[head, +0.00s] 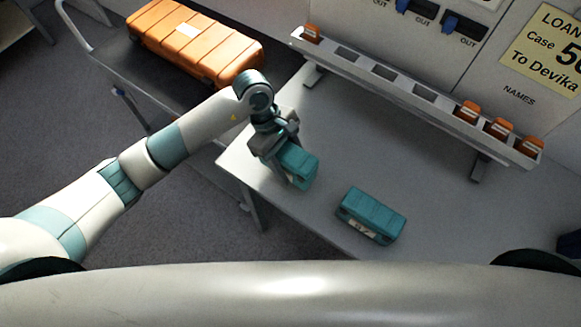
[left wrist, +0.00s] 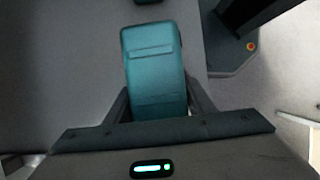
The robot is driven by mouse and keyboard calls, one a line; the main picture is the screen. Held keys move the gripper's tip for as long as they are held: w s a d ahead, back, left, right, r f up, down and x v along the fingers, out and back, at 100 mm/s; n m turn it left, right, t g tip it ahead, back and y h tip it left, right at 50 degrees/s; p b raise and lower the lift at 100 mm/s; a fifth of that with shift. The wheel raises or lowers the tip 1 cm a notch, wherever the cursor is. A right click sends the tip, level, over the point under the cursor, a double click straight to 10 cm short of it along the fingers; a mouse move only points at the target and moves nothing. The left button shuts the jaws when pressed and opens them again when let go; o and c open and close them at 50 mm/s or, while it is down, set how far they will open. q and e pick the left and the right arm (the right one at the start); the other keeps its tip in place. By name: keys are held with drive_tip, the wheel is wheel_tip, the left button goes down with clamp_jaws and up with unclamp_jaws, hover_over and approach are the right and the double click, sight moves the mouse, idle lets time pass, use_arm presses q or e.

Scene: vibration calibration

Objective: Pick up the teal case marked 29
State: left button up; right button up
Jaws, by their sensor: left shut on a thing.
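A teal case (head: 298,163) is held by my left gripper (head: 284,160) at the left end of the grey table. In the left wrist view the same case (left wrist: 154,65) stands up between the two fingers of my left gripper (left wrist: 160,105), which are shut on it. I cannot read any number on this case. A second teal case (head: 372,212) lies on the table to the right, nearer the front edge. It has a white label whose number is too small to read surely. My right gripper is not in view.
A long rack (head: 410,95) with several slots and orange tags stands along the back of the table (head: 330,135). A large orange case (head: 195,42) lies on a trolley (head: 95,60) at the left. The table between the second teal case and the rack is clear.

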sight(291, 153)
use_arm(q)
wheel_tip(291, 153, up, 6)
drive_tip(key=shift+r+b, duration=0.15)
drive_tip(key=shift+b, duration=0.95)
drive_tip(key=shift+r, duration=0.55)
